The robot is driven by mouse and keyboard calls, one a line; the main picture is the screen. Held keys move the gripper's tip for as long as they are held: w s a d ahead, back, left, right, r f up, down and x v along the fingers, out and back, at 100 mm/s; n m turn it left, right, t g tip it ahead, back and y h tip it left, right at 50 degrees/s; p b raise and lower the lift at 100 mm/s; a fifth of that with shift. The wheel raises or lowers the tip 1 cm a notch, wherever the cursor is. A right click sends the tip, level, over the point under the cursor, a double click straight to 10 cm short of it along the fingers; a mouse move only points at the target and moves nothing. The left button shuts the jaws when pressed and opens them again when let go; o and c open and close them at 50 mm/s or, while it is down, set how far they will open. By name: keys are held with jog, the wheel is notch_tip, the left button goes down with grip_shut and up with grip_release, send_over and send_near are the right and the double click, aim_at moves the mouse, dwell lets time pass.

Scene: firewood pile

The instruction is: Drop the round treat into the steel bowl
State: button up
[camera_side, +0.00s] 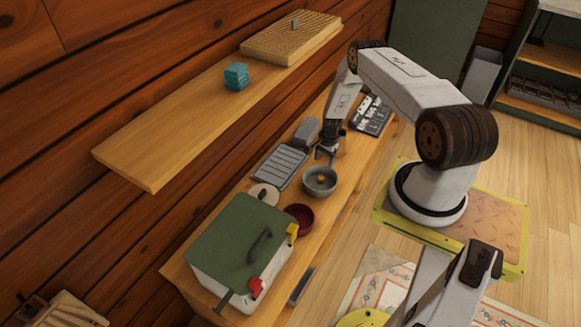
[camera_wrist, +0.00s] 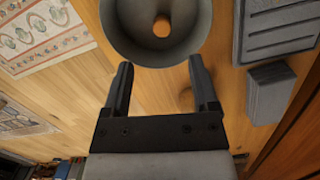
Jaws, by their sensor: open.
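The steel bowl (camera_side: 320,181) stands on the wooden bench, and the round orange-brown treat (camera_side: 320,177) lies inside it. In the wrist view the grey bowl (camera_wrist: 117,40) is at the top, with the treat (camera_wrist: 162,27) on its inner floor. My gripper (camera_side: 325,155) is just behind the bowl in the side view, pointing down. In the wrist view its two fingers (camera_wrist: 158,85) are spread apart with nothing between them, and their tips are near the bowl's rim. I cannot tell whether they touch it.
A dark red bowl (camera_side: 299,217), a green-lidded cooler (camera_side: 238,240) and a grey slatted tray (camera_side: 280,166) stand close by on the bench. A grey block (camera_side: 306,131) is beside my gripper.

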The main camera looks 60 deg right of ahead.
notch_tip(320, 180, up, 8)
jog(key=shift+d+f, duration=0.2)
jog(key=shift+d, duration=0.25)
dwell(0.7)
jog(key=w+a+r+n+h, duration=0.1)
jog(key=w+a+r+n, duration=0.3)
jog(key=a+r, duration=0.55)
jog(key=w+a+r+n, duration=0.2)
jog(key=a+r+n, duration=0.4)
jog(key=a+r, duration=0.4)
jog(key=s+a+r+n+t, duration=0.2)
jog(key=s+a+r+n, duration=0.8)
jog(key=a, duration=0.4)
jog(key=shift+s+a+r, duration=0.4)
jog(key=shift+s+r, duration=0.1)
jog(key=shift+s, duration=0.3)
